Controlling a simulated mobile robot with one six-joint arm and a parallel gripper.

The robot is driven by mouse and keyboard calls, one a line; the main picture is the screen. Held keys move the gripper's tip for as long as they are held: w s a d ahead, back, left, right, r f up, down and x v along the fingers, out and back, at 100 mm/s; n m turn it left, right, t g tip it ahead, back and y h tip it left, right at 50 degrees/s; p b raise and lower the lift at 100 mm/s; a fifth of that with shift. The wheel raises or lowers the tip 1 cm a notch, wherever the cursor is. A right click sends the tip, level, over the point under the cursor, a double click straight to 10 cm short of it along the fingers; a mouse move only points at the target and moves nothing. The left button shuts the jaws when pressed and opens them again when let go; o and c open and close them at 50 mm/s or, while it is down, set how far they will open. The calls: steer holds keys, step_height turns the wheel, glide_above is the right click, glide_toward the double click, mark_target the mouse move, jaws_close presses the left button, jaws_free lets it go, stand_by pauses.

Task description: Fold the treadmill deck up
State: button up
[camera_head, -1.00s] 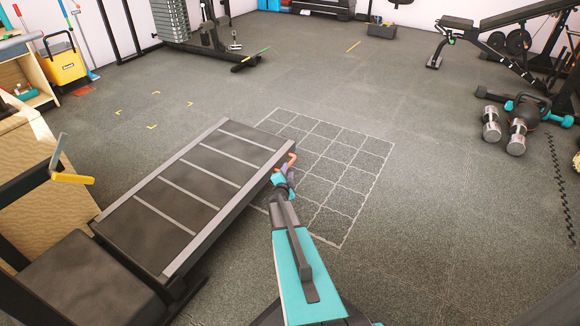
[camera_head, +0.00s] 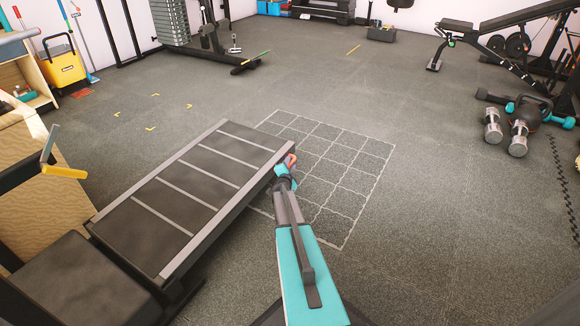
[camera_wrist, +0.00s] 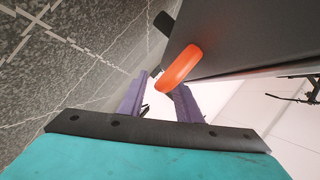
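The treadmill deck (camera_head: 190,190) is a long dark slab with pale cross strips and grey side rails. It runs from lower left to the middle of the head view. My gripper (camera_head: 287,168) is at the right corner of its far end. An orange rounded grip (camera_wrist: 180,68) shows in the wrist view beside the dark deck, just beyond my gripper's purple fingers (camera_wrist: 160,90). The fingers stand apart, with a gap between them. The orange grip is at their tips, and I cannot tell whether they touch it. In the head view, my gripper partly hides the grip.
A white grid (camera_head: 345,170) marks the floor right of the deck. Dumbbells (camera_head: 493,126) and a bench (camera_head: 500,35) are farther right. The middle floor is clear.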

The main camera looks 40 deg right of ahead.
jaws_close()
